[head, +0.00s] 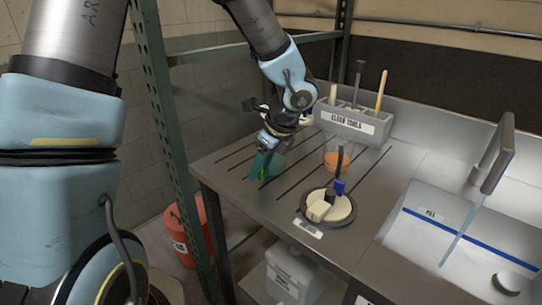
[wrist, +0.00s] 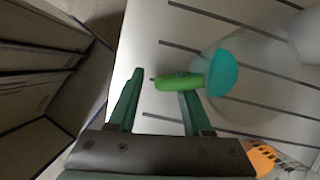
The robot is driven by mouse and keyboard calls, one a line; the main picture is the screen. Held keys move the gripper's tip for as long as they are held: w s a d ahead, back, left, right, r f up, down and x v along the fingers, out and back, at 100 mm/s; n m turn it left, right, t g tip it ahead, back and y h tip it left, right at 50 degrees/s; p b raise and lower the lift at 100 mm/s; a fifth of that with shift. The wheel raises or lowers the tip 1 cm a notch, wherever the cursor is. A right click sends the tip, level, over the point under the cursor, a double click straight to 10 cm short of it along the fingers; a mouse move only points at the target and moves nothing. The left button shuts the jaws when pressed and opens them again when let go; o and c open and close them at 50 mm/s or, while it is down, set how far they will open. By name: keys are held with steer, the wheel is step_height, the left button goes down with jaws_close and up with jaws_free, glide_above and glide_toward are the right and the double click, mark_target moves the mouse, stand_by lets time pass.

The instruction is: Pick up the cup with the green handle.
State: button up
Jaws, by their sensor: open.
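The cup with the green handle stands on the slotted metal counter. In the wrist view its clear body (wrist: 278,65) is faint, with teal (wrist: 222,73) showing inside. Its green handle (wrist: 178,82) points left toward my gripper (wrist: 158,98). My gripper is open, its two green fingers apart and nothing held between them. The handle's free end lies across the gap between the fingertips, and its inner part is by the right fingertip. I cannot tell if they touch. In the head view my gripper (head: 263,158) is right at the teal cup (head: 275,166) and partly hides it.
A clear cup with orange content (head: 337,159) stands to the right. A grey tool holder (head: 355,124) is behind it. A sink (head: 455,230) lies right; a green rack post (head: 165,120) stands left.

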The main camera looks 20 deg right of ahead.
steer(key=shift+a+f, duration=0.1)
steer(key=shift+f, duration=0.2)
steer(key=shift+c, duration=0.3)
jaws_close()
stand_by(0.9)
